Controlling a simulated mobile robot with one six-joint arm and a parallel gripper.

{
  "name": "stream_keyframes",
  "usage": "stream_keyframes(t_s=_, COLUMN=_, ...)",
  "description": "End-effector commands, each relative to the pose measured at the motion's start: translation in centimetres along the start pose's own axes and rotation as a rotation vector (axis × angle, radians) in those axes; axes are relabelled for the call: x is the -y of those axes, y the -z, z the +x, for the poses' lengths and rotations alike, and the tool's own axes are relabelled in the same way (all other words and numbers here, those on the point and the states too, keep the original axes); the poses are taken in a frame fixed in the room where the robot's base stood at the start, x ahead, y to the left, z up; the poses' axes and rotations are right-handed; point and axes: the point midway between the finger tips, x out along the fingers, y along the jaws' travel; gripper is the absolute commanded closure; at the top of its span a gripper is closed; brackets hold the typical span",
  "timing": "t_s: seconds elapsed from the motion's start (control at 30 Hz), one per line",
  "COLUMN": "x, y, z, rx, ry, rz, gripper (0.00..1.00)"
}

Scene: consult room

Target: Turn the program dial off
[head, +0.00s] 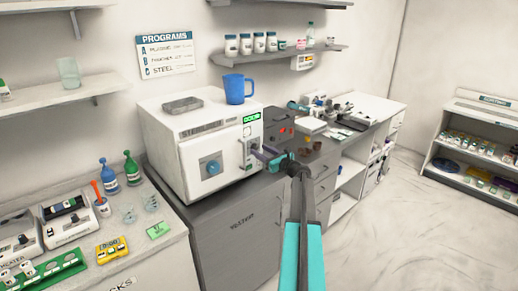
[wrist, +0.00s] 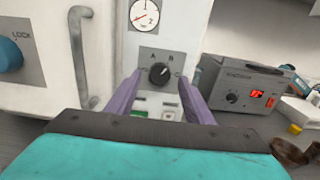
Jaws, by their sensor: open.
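The white sterilizer (head: 180,150) stands on a grey cabinet. Its program dial (wrist: 159,72) is a small black knob on a grey plate marked A and B. The dial's white pointer line looks turned toward the upper right, near B. My gripper (wrist: 160,100) is open, with its purple fingers apart to the left and right of the dial plate's lower part. The dial sits between and just beyond the fingertips; no contact shows. In the head view my gripper (head: 258,152) is at the sterilizer's front right panel and hides the dial there.
A vertical door handle (wrist: 82,58) and a blue lock knob (wrist: 8,55) are left of the panel. A pressure gauge (wrist: 145,14) is above the dial. A grey box with a red display (wrist: 245,85) stands close on the right. A blue jug (head: 236,88) is on top of the sterilizer.

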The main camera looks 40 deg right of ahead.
Motion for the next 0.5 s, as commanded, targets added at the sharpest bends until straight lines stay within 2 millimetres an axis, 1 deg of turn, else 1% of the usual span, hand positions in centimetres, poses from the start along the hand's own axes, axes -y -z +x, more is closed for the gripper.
stream_keyframes(t_s=0.03, x=0.1, y=-0.1, z=0.6, rx=0.0, ry=0.0, rz=0.001, gripper=0.53)
stream_keyframes(t_s=0.2, x=0.0, y=0.0, z=1.6, rx=-0.001, ry=0.0, rz=0.001, gripper=0.53)
stream_keyframes(t_s=0.5, x=-0.1, y=0.1, z=1.9, rx=-0.001, ry=-0.001, rz=0.0, gripper=0.53)
